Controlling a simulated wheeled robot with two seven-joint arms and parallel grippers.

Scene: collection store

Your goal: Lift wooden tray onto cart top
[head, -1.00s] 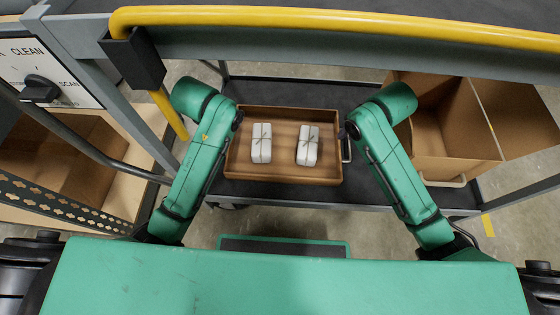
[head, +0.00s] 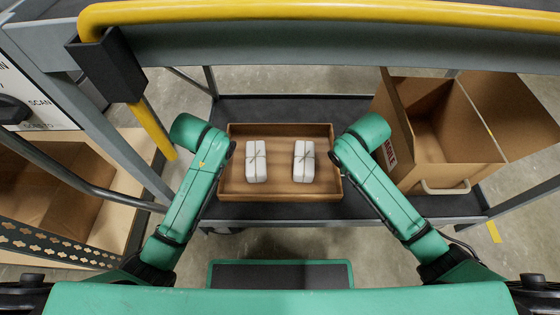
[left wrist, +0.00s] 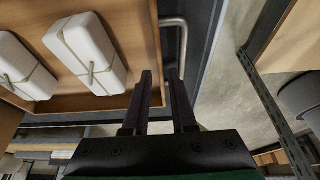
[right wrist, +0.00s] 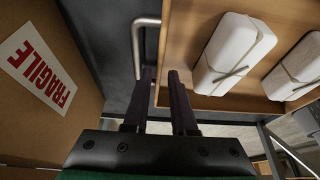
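The wooden tray (head: 277,191) rests on the cart's dark lower shelf (head: 300,213). It holds two white tied packages (head: 256,161) (head: 304,162) side by side. In the left wrist view, my left gripper (left wrist: 161,76) is open at the tray's side, its fingers beside the metal handle (left wrist: 184,40). In the right wrist view, my right gripper (right wrist: 161,74) is open at the opposite side, beside the other handle (right wrist: 136,45). Neither pair of fingers is closed on a handle. In the head view my arms hide both grippers and handles.
A yellow rail (head: 320,10) and the grey upper edge (head: 320,45) of the cart cross above the tray. An open cardboard box (head: 440,165) marked FRAGILE stands close to my right arm. Another box (head: 60,195) and a grey post (head: 95,125) are at left.

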